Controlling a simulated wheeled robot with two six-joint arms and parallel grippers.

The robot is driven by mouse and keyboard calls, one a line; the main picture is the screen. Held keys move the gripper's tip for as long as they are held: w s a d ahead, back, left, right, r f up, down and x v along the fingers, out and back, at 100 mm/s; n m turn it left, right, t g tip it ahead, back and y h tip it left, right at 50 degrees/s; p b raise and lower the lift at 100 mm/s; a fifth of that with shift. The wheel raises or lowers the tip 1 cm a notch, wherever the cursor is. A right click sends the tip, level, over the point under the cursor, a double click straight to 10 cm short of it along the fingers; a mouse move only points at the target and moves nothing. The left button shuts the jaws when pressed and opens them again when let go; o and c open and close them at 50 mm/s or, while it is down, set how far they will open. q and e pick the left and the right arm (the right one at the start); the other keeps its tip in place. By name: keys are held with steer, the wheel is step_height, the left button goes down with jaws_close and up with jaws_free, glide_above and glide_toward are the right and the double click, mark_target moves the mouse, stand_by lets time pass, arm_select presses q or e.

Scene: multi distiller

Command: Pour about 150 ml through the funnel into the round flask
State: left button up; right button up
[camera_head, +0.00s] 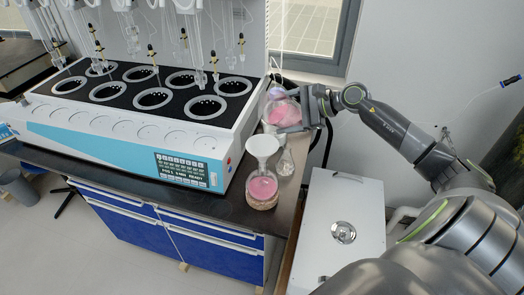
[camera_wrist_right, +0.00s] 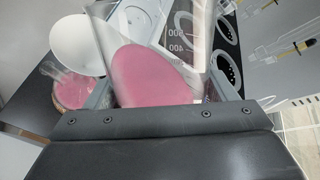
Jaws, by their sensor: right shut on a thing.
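My right gripper (camera_head: 296,117) is shut on a clear graduated beaker (camera_head: 277,106) of pink liquid, held above the bench's right end. In the right wrist view the beaker (camera_wrist_right: 160,72) stands between the fingers, its liquid surface slanted. The white funnel (camera_head: 262,147) sits in the neck of the round flask (camera_head: 262,186), which has pink liquid in its bulb. The funnel (camera_wrist_right: 80,42) and flask (camera_wrist_right: 73,92) also show left of the beaker in the right wrist view. The beaker is behind the funnel and a little to its right, apart from it. My left gripper is out of view.
The round flask rests on a tan ring (camera_head: 262,203) near the dark bench's (camera_head: 225,202) front right corner. A small clear glass vessel (camera_head: 286,162) stands close to its right. The white multi-position distiller (camera_head: 130,130) fills the bench to the left. A white cabinet (camera_head: 335,205) stands at right.

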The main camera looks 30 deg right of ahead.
steer(key=shift+w+a+r, duration=0.1)
steer(key=shift+w, duration=0.05)
steer(key=shift+b, duration=0.3)
steer(key=shift+d+f+m+y+b, duration=0.2)
steer(key=shift+d+m+y+b, duration=0.15)
steer(key=shift+b, duration=0.45)
steer(key=y+b, duration=0.1)
steer(key=b, duration=0.1)
steer(key=m+b, duration=0.1)
steer(key=b, duration=0.1)
steer(key=shift+d+f+m+y, duration=0.25)
steer(key=shift+d+f+y, duration=0.1)
steer(key=shift+d, duration=0.05)
step_height(320, 180, down, 8)
steer(key=d+m+t+y+b, duration=0.2)
steer(key=m+y+b, duration=0.1)
steer(key=b, duration=1)
steer(key=shift+w+f+m, duration=0.15)
steer(key=shift+f+m, duration=0.05)
steer(key=shift+m, duration=0.3)
